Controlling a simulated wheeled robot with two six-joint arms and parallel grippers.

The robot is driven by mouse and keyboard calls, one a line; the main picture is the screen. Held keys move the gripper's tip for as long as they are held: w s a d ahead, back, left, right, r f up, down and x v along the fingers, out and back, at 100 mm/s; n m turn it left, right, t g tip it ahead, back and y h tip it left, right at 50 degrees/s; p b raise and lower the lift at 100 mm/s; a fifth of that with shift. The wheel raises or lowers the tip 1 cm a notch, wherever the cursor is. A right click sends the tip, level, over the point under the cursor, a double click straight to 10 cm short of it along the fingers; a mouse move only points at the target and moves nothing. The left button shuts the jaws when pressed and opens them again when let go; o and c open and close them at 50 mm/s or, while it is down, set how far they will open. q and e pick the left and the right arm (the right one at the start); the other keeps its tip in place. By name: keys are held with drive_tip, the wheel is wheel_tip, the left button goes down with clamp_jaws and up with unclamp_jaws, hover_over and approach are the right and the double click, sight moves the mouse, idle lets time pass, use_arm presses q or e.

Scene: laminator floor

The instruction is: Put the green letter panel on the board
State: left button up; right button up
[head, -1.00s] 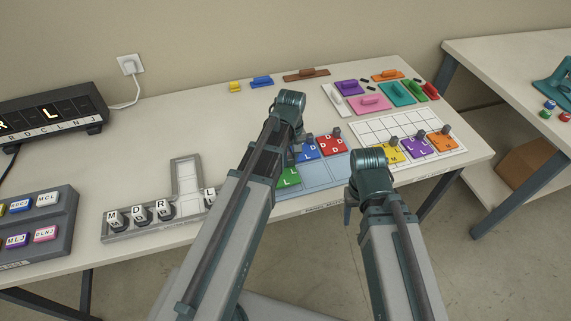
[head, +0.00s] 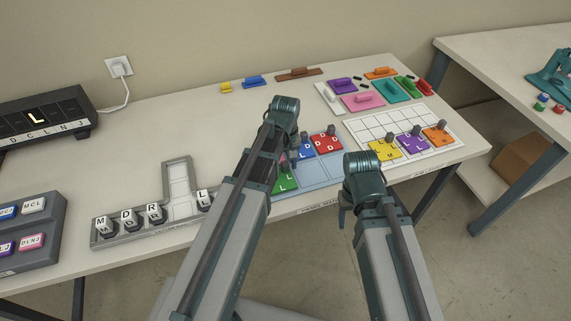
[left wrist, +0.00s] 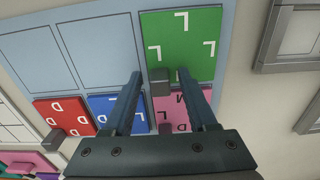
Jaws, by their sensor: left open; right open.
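The green letter panel (head: 286,181) with white L letters lies at the near left of the blue tray (head: 322,172). It also shows in the left wrist view (left wrist: 190,38), with a grey knob (left wrist: 159,82) at its edge. My left gripper (left wrist: 158,78) is open, its fingers on either side of that knob, apart from it as far as I can see. In the head view my forearm hides most of this gripper. A white gridded board (head: 380,121) to the right bears yellow, purple and orange panels in its near row. My right gripper (head: 345,215) is open and empty off the table's front edge.
Blue (head: 306,150), red (head: 326,142) and pink (left wrist: 183,112) panels sit beside the green one. Coloured handled blocks (head: 363,100) stand behind the gridded board. Letter blocks (head: 128,220) stand in a grey tray at left. The board's back rows are bare.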

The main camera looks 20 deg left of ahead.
use_arm(q)
drive_tip(key=shift+r, duration=0.1)
use_arm(e)
drive_tip(key=shift+r, duration=0.1)
use_arm(q)
wheel_tip(320, 180, up, 12)
drive_tip(key=p, duration=1.2)
drive_tip(key=s+d+m+y, duration=0.1)
drive_tip(key=s+d+m, duration=0.9)
drive_tip(key=s, duration=0.4)
drive_tip(key=shift+s+d+r+m, duration=0.15)
drive_tip(key=shift+d+m, duration=0.1)
drive_tip(key=shift+m, duration=0.05)
use_arm(e)
wheel_tip(320, 180, up, 12)
drive_tip(key=shift+o, duration=0.5)
